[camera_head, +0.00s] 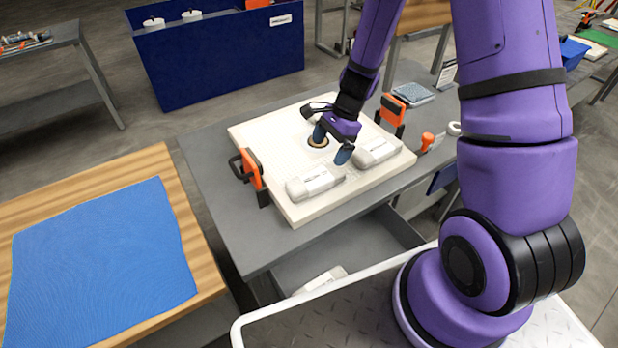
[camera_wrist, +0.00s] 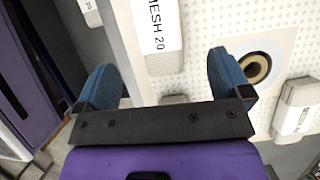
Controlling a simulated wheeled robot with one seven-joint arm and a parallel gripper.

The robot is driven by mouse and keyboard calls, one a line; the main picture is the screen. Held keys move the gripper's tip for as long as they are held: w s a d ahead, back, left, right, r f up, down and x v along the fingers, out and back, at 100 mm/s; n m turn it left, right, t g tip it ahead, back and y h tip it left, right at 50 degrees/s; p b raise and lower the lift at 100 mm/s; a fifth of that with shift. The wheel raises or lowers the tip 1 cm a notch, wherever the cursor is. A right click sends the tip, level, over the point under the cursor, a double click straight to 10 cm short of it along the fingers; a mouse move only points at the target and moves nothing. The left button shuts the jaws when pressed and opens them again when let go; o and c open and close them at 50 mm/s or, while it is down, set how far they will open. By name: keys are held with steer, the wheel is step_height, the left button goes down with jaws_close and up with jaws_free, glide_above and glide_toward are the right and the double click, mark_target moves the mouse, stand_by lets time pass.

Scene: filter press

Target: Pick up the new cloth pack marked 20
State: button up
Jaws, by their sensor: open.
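The cloth pack marked MESH 20 (camera_wrist: 157,35) is white with a black-lettered label and lies on a perforated white plate. In the wrist view it is at the top, ahead of the gap between my fingers and apart from them. It appears to be the left front pack (camera_head: 315,181) in the head view. My gripper (camera_head: 332,144) is open and empty above the plate, near its round hole. In the wrist view the blue fingers of my gripper (camera_wrist: 165,85) are spread wide.
Another white pack (camera_head: 377,151) lies to the right on the plate (camera_head: 255,135). A further pack (camera_wrist: 296,110) lies beyond the hole (camera_wrist: 256,68). Orange clamps (camera_head: 252,170) (camera_head: 392,112) stand at the plate's sides. A wooden table with blue cloth (camera_head: 100,260) is at left.

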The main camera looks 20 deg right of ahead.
mark_target(317, 176)
steer(key=x, duration=0.5)
steer(key=shift+s+x, duration=0.2)
steer(key=shift+x, duration=2.8)
steer(key=c, duration=1)
